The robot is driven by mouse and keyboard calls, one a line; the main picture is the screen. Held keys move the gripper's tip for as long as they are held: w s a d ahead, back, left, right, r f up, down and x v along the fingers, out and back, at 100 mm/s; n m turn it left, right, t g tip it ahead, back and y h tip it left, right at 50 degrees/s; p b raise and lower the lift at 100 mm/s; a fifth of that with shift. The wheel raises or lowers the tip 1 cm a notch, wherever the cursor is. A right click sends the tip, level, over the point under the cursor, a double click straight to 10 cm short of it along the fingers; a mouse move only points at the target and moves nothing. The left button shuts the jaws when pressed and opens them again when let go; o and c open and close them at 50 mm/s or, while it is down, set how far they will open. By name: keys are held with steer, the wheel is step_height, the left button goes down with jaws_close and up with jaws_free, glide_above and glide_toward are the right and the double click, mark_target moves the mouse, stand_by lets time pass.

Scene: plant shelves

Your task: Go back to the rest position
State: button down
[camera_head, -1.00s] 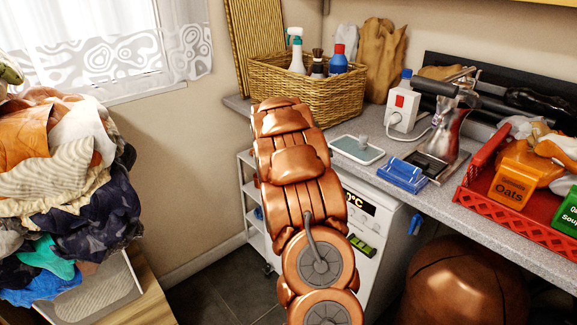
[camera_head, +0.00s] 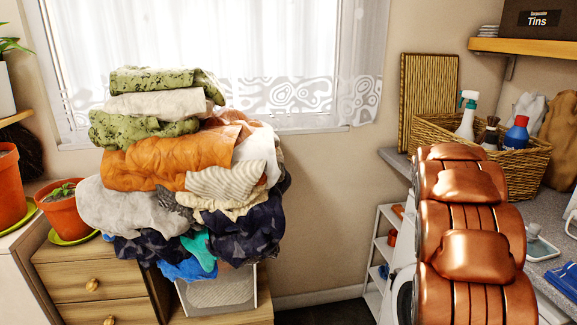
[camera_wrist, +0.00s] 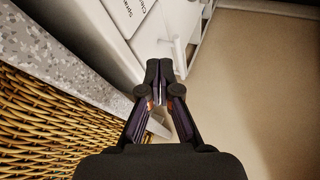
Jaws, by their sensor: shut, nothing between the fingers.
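My gripper (camera_wrist: 161,85) shows in the wrist view. Its dark fingers are together at the tips with nothing between them. A speckled grey counter edge (camera_wrist: 75,65) and the woven side of a wicker basket (camera_wrist: 45,125) are to its left. A white appliance (camera_wrist: 120,35) lies beyond the fingertips. In the head view my copper-coloured arm rises at the lower right, in front of the counter, and hides the gripper.
The wicker basket in the head view (camera_head: 520,165) holds a spray bottle (camera_head: 467,115) and a blue bottle (camera_head: 517,133). A tall laundry pile (camera_head: 185,180) stands left of centre. Potted plants (camera_head: 65,215) and wooden drawers (camera_head: 95,275) are further left. A white shelf trolley (camera_head: 382,255) is beside my arm.

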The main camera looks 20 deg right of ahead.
steer(key=s+a+g+y, duration=0.15)
steer(key=s+a, duration=0.45)
steer(key=a, duration=0.7)
steer(key=s+a+g+y, duration=0.15)
steer(key=s+a, duration=0.45)
steer(key=a, duration=0.8)
steer(key=s+a+f+n+g+y, duration=0.1)
steer(key=s+a+g+y, duration=0.1)
steer(key=s+a, duration=0.85)
steer(key=s+a+f+n+g+y, duration=0.15)
steer(key=s+a, duration=0.55)
steer(key=s, duration=0.7)
steer(key=s+p+v, duration=0.3)
steer(key=p+v, duration=0.9)
steer(key=v, duration=0.2)
steer(key=shift+w+a+r+t+p, duration=0.2)
steer(key=shift+a+r+t+p, duration=0.15)
steer(key=shift+a+r+p, duration=0.1)
